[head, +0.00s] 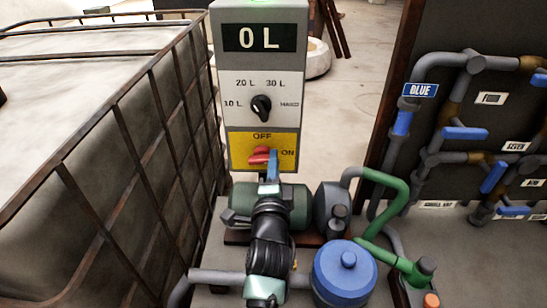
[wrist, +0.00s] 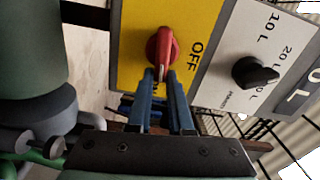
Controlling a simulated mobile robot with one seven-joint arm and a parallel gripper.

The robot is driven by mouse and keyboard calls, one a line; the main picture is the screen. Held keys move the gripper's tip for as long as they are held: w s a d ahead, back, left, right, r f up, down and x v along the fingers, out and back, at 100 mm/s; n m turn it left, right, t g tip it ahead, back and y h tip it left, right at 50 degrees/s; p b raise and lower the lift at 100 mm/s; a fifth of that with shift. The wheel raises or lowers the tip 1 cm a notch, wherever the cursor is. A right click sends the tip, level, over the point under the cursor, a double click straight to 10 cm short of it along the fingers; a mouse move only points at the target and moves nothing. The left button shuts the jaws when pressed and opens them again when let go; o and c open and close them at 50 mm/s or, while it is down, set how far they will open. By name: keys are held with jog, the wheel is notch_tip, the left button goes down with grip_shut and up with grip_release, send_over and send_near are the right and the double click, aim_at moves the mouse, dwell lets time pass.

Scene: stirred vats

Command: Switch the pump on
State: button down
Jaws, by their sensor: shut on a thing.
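The red rotary switch (head: 259,156) sits on the yellow plate (head: 235,143) of the grey control box, with OFF above it and ON to its right. In the wrist view the switch handle (wrist: 161,47) has its white-marked end toward the ON side, away from OFF. My gripper (wrist: 164,78) has its blue fingers shut on that end; they partly hide the ON label. The black dial (head: 261,107) is above the switch, and the display (head: 259,38) reads 0 L. The green-bodied pump (head: 238,201) is below the box, partly hidden by my arm.
A caged tank (head: 95,130) stands close on the left. A blue-capped vessel (head: 345,272) and green pipe (head: 398,205) are at the lower right. A dark panel of pipes with blue valves (head: 465,133) stands at right. Open floor (head: 365,75) shows behind.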

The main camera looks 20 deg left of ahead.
jog(key=shift+a+f+m, duration=0.2)
jog(key=shift+f+m, duration=0.15)
jog(key=shift+m, duration=0.25)
jog(key=shift+s+f+p, duration=0.1)
jog(key=shift+p, duration=0.2)
jog(key=c, duration=0.8)
grip_release()
jog(key=shift+r, duration=0.2)
jog(key=shift+p+v, duration=0.7)
jog(key=shift+v, duration=5.75)
